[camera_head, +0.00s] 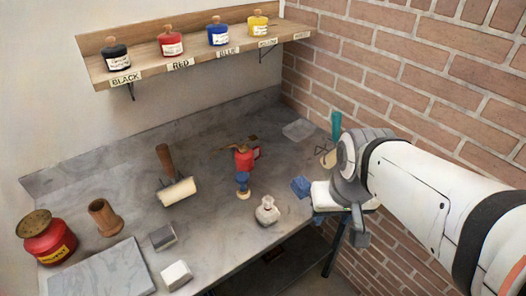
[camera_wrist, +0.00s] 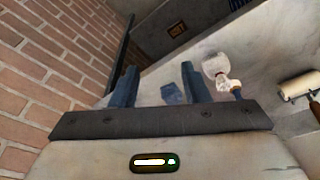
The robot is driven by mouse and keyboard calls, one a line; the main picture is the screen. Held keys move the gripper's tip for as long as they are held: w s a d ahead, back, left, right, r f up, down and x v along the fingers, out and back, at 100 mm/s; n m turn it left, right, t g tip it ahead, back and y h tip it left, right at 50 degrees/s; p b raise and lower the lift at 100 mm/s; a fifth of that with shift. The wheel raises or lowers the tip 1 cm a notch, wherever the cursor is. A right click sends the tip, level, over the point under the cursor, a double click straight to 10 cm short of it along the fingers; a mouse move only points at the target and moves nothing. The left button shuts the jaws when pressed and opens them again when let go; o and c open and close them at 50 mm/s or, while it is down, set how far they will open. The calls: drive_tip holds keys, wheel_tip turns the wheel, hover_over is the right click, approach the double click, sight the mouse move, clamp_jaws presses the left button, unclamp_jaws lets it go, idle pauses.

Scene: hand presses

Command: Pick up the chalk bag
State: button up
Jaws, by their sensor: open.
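The chalk bag is most likely the small whitish pouch with a narrow neck (camera_head: 267,210), standing near the front edge of the grey counter. It also shows in the wrist view (camera_wrist: 217,68), to the right of my fingers and apart from them. My gripper (camera_wrist: 158,82) is open, with two dark blue-grey fingers spread and nothing held. A small blue block (camera_wrist: 172,93) shows between the fingers in the wrist view, lying beyond them on the counter.
The blue block (camera_head: 300,187) lies right of the pouch, and a red-and-blue tool (camera_head: 243,170) stands behind it. A roller (camera_head: 177,190), two grey-white blocks, a pot and a red tin (camera_head: 48,238) are further left. A brick wall (camera_head: 420,60) bounds the right.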

sight(268, 209)
drive_tip(key=o, duration=0.6)
drive_tip(key=w+a+n+g+p, duration=0.1)
drive_tip(key=w+a+n+p, duration=0.1)
drive_tip(key=w+a, duration=0.2)
drive_tip(key=shift+w+a+f+n, duration=0.3)
drive_tip(key=shift+w+n, duration=0.1)
drive_tip(key=shift+w, duration=0.65)
drive_tip(key=shift+o, duration=0.9)
drive_tip(key=w+a+f+n, duration=0.1)
drive_tip(key=a, duration=0.1)
drive_tip(key=w+a+f+n+g+p, duration=0.1)
drive_tip(key=w+a+f, duration=0.1)
drive_tip(key=a, duration=0.1)
drive_tip(key=w+a+f+n+p, duration=0.1)
drive_tip(key=w+a, duration=0.1)
drive_tip(key=shift+w+a+f+g, duration=0.15)
drive_tip(key=shift+a+f+g, duration=0.15)
drive_tip(key=shift+a, duration=0.1)
drive_tip(key=shift+w+a+f, duration=0.1)
drive_tip(key=shift+a+f, duration=0.05)
drive_tip(key=shift+f, duration=1.15)
drive_tip(key=shift+w+f+p, duration=0.2)
drive_tip(key=shift+f+p, duration=0.1)
drive_tip(key=shift+f, duration=1.1)
drive_tip(key=shift+w+f+p, duration=0.15)
drive_tip(key=shift+f+p, duration=0.15)
drive_tip(key=shift+f, duration=1.05)
